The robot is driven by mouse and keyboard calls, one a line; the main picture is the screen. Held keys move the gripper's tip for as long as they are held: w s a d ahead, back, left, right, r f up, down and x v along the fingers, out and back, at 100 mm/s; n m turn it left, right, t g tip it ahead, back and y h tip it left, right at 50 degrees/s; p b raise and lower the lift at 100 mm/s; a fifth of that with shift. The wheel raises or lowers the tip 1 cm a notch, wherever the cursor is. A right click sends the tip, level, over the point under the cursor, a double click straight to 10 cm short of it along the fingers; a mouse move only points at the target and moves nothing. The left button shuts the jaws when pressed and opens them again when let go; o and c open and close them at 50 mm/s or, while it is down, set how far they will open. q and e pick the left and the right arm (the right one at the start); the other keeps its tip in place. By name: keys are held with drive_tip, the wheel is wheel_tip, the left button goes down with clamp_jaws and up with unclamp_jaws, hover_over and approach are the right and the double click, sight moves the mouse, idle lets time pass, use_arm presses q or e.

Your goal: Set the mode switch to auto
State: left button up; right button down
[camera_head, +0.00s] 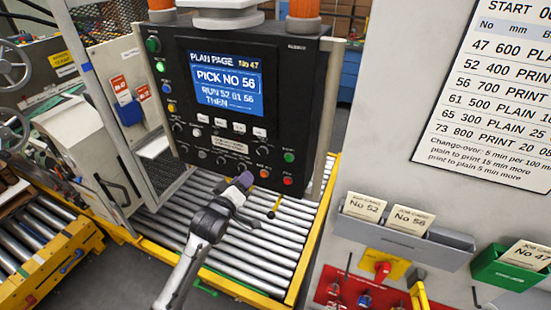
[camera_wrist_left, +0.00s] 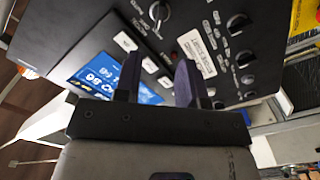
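The black control panel (camera_head: 308,95) has a lit blue screen reading "PICK NO 56", with buttons and rotary knobs below it. The knobs' labels are too small to read, so I cannot tell which is the mode switch or its setting. In the left wrist view, one black knob (camera_wrist_left: 158,12) shows beyond the fingers and another knob (camera_wrist_left: 238,22) stands to the right, among several more. My right gripper is not in view.
Round green (camera_head: 289,157) and red (camera_head: 288,180) buttons sit at the panel's lower right. A roller conveyor (camera_head: 265,260) runs below. A grey card holder (camera_head: 440,250) and a red board with switches (camera_head: 335,289) are at the right. A hinged frame stands at the left.

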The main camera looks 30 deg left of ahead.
sight(261, 155)
use_arm(q)
drive_tip(key=w, duration=0.3)
drive_tip(key=w+a, duration=0.1)
drive_tip(key=w, duration=0.3)
drive_tip(key=w+a, duration=0.1)
drive_tip(key=w, duration=0.2)
drive_tip(key=shift+w+a+p, duration=0.15)
drive_tip(key=shift+w+p, duration=0.2)
drive_tip(key=shift+w, duration=0.05)
drive_tip(key=shift+w+a, duration=0.15)
drive_tip(key=shift+w, duration=0.65)
drive_tip(key=shift+c, duration=0.5)
drive_tip(key=c, duration=0.5)
